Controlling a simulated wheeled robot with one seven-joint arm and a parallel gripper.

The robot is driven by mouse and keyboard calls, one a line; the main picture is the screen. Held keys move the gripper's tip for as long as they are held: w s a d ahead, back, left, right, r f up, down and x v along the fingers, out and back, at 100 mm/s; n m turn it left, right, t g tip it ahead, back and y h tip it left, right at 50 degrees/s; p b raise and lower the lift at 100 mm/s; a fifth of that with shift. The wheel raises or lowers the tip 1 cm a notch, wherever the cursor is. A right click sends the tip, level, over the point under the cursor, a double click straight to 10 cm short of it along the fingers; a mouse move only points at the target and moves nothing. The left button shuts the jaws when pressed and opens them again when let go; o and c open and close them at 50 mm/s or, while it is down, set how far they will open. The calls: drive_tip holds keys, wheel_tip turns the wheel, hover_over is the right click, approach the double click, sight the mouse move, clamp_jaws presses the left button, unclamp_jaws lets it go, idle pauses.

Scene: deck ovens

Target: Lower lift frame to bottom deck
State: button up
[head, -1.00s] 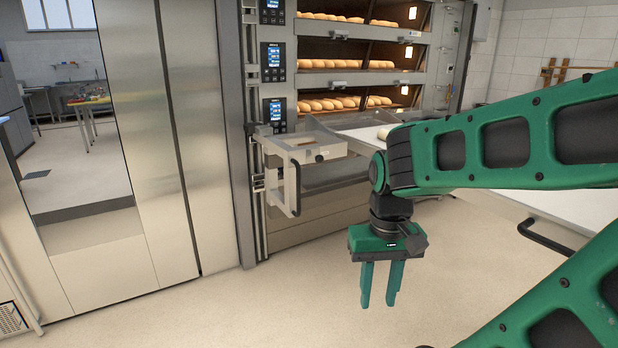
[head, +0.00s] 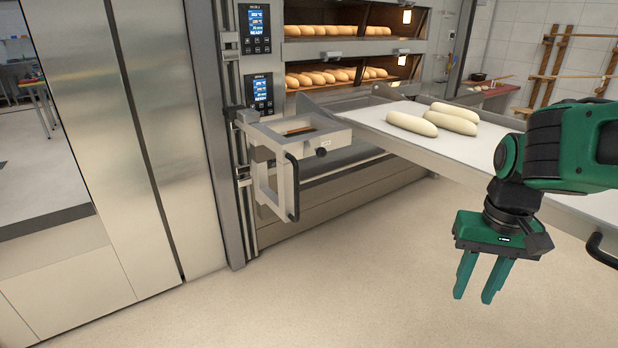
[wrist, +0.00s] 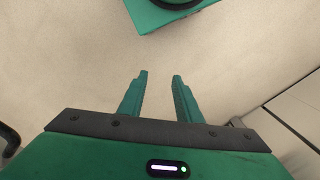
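The lift frame (head: 302,140) is a pale grey metal bracket with a black vertical handle (head: 293,188).
A loader with a white belt (head: 380,128) carries pale dough loaves (head: 412,124) and reaches from the oven to the right. A dark handle (head: 600,250) is on its near side. Baked loaves (head: 335,77) fill the lit decks. Steel cabinets (head: 130,130) stand left. The front floor is clear.

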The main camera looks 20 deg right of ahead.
drive_tip(key=shift+w+a, duration=0.1)
drive_tip(key=shift+a, duration=0.15)
drive_tip(key=shift+o, duration=0.6)
drive_tip(key=w+f+n+t+h, duration=0.1)
drive_tip(key=w+f+n+t, duration=0.2)
drive_tip(key=w, duration=1.4)
drive_tip(key=w+f+n+t+h, duration=0.1)
drive_tip(key=w+f+t, duration=0.3)
drive_tip(key=w, duration=1.3)
drive_tip(key=n+t+y, duration=0.4)
drive_tip(key=t, duration=0.7)
approach(297, 180)
drive_tip(key=w, duration=0.7)
drive_tip(key=w+a, duration=0.1)
drive_tip(key=w, duration=0.3)
drive_tip(key=shift+a, duration=0.1)
